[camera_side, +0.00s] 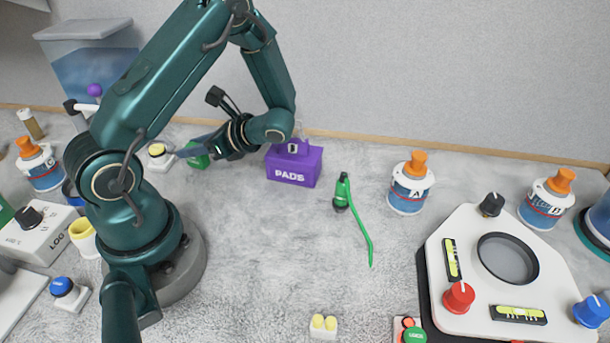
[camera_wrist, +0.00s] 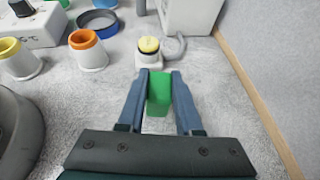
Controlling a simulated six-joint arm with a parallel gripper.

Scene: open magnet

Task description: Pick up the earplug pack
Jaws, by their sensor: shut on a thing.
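A small white pack with two yellow plugs (camera_side: 323,325), which looks like the earplug pack, lies at the bottom edge of the side view, far from my gripper. My gripper (camera_side: 196,147) is at the back left in that view, its fingers pointing left. It is shut on a green block (camera_side: 198,160). In the wrist view, the green block (camera_wrist: 159,93) sits between the two blue fingers of my gripper (camera_wrist: 159,78). Whether the block touches the table is hard to tell. The white pack is not in the wrist view.
A yellow-topped button on a white base (camera_wrist: 148,50) stands just beyond the fingertips. A purple PADS box (camera_side: 293,167) stands right of my gripper. A green tool with a cable (camera_side: 343,194) and bottle A (camera_side: 410,185) are farther right. The middle table is clear.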

